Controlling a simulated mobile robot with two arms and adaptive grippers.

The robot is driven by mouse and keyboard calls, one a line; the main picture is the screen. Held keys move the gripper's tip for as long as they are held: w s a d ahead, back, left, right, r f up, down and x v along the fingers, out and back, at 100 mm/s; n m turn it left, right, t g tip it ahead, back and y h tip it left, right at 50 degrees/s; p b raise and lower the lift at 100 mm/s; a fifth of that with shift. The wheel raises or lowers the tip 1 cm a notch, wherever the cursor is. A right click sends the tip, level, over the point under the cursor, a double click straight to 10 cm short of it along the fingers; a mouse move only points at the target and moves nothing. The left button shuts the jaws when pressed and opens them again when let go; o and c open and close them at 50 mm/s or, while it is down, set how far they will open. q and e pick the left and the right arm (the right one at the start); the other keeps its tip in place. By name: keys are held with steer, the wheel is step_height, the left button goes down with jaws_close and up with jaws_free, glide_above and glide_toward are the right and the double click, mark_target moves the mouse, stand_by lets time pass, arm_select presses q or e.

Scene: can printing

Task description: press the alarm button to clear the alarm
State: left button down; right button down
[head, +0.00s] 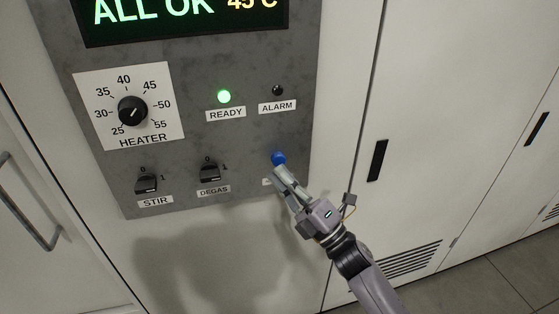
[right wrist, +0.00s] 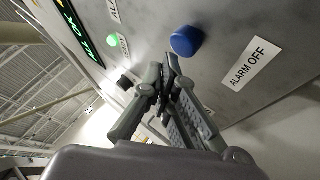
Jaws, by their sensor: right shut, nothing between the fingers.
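The blue alarm button (head: 278,158) is on the lower right of the grey control panel (head: 230,140). It also shows in the right wrist view (right wrist: 186,41), beside a label reading ALARM OFF (right wrist: 254,63). My right gripper (head: 279,172) is shut and empty, its fingertips just below the button in the head view. In the right wrist view the closed fingertips (right wrist: 170,62) are close to the button; I cannot tell whether they touch it. The ALARM lamp (head: 278,90) is dark. The READY lamp (head: 224,97) glows green. The display (head: 185,12) reads ALL OK and 45°C. My left gripper is not in view.
A heater dial (head: 132,111) and two switches, STIR (head: 146,182) and DEGAS (head: 209,171), sit left of the button. White cabinet doors with dark handles (head: 377,160) stand to the right. A bar handle (head: 30,205) is at the far left.

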steer(key=shift+s, duration=0.1)
steer(key=s, duration=0.1)
steer(key=s+d+p, duration=0.1)
steer(key=s, duration=0.2)
steer(key=shift+s+d, duration=0.3)
stand_by(0.5)
